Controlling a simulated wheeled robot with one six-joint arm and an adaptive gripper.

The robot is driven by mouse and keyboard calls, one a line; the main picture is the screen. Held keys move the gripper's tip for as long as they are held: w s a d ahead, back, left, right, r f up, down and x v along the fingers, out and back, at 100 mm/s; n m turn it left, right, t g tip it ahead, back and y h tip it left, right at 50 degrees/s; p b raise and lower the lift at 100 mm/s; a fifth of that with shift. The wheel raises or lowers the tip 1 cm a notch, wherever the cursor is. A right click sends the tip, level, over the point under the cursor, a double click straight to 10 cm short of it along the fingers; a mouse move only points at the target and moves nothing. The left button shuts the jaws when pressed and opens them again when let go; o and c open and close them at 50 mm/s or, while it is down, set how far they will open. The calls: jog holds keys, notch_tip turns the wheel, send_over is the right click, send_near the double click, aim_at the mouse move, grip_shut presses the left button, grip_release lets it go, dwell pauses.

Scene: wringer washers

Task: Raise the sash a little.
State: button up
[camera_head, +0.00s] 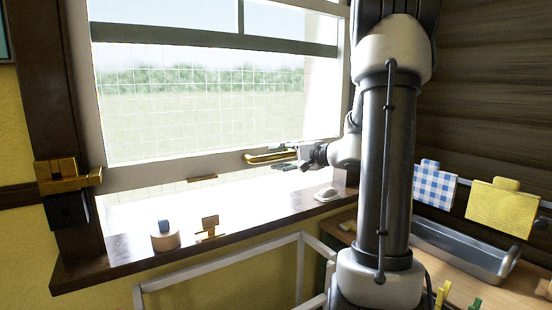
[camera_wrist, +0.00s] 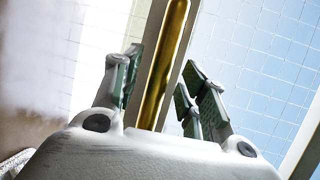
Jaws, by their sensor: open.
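The window sash (camera_head: 215,157) has a pale bottom rail, with a bright strip between it and the dark wooden sill (camera_head: 130,257). A long brass handle (camera_head: 268,157) is fixed on the rail, right of its middle. My gripper (camera_head: 285,156) is at the right end of this handle, fingers pointing left. In the wrist view the brass handle (camera_wrist: 165,70) runs between the two open green-padded fingers of my gripper (camera_wrist: 162,60). A gap shows on the right side; whether the left finger touches the handle, I cannot tell.
On the sill are a round tape-like roll (camera_head: 165,236), a small brass piece (camera_head: 209,227) and a white object (camera_head: 326,194). A brass latch (camera_head: 60,174) sits on the left frame. A pale rail frame (camera_head: 225,262) stands below the sill. A metal tray (camera_head: 463,250) lies at right.

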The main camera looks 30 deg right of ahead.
jog(key=v, duration=1)
jog(key=shift+r, duration=0.1)
jog(key=s+a+f+n+g+h, duration=0.1)
jog(key=s+a+f+n+g, duration=0.15)
jog(key=s+f+g, duration=0.5)
jog(key=s+a+f+n+g+h, duration=0.1)
jog(key=s+a+f+g, duration=0.25)
jog(key=s, duration=0.65)
jog(key=s+a+r+n+h, duration=0.3)
jog(key=a+r+n+h, duration=0.1)
jog(key=n, duration=0.6)
jog(key=shift+a+r+t+h, duration=0.4)
jog(key=shift+a+r, duration=0.45)
jog(key=shift+a, duration=0.3)
